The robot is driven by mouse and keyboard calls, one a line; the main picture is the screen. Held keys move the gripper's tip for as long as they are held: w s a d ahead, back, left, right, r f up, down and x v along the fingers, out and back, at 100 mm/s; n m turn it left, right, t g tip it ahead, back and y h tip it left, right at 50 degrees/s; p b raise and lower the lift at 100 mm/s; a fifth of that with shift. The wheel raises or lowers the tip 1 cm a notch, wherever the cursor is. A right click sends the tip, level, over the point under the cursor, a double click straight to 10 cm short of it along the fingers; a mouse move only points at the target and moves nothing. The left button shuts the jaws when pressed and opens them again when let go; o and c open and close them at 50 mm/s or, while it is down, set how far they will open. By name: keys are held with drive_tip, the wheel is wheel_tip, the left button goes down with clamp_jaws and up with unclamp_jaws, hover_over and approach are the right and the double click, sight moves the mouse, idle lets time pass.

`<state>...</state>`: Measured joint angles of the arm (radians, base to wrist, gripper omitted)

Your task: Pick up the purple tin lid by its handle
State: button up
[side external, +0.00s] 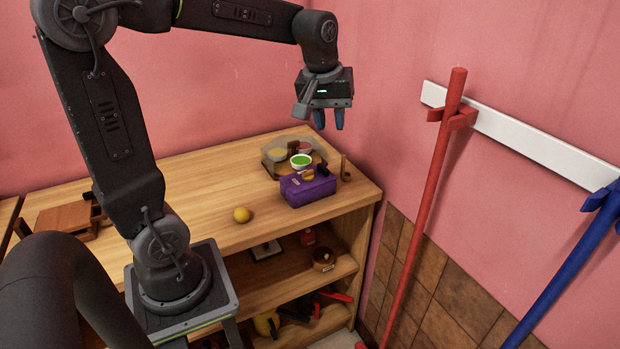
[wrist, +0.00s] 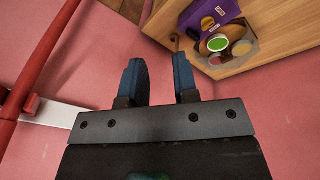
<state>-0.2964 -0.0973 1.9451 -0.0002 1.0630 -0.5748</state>
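A purple tin (side external: 308,190) with a purple lid stands near the right end of the wooden shelf top. A dark handle and a small orange-brown round thing show on its lid. The tin also shows at the top of the wrist view (wrist: 203,14), partly cut off by the frame edge. My gripper (side external: 329,120) hangs in the air above and to the right of the tin, well apart from it. In the wrist view its two blue fingers (wrist: 160,80) stand apart with nothing between them. My gripper is open and empty.
A clear tray (side external: 268,165) with a green-filled bowl (side external: 301,161) and other round items stands right behind the tin. A red pole (side external: 425,200) leans by the wall.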

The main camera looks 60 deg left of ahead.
drive_tip(key=w+a+f+n+g, duration=0.1)
drive_tip(key=w+a+f+n, duration=0.3)
drive_tip(key=a, duration=0.3)
drive_tip(key=n+g, duration=0.1)
drive_tip(key=n, duration=0.4)
hover_over(323, 166)
wheel_tip(323, 166, down, 4)
drive_tip(key=shift+h, duration=0.4)
drive_tip(key=f, duration=0.8)
drive_tip(key=shift+w+d+f, duration=0.15)
drive_tip(key=shift+d+f, duration=0.05)
drive_tip(key=shift+f, duration=0.15)
drive_tip(key=shift+s+a+f, duration=0.1)
drive_tip(key=shift+f, duration=1.25)
drive_tip(key=shift+s+f, duration=0.1)
drive_tip(key=shift+f, duration=1.2)
drive_tip(key=shift+c, duration=0.2)
clamp_jaws()
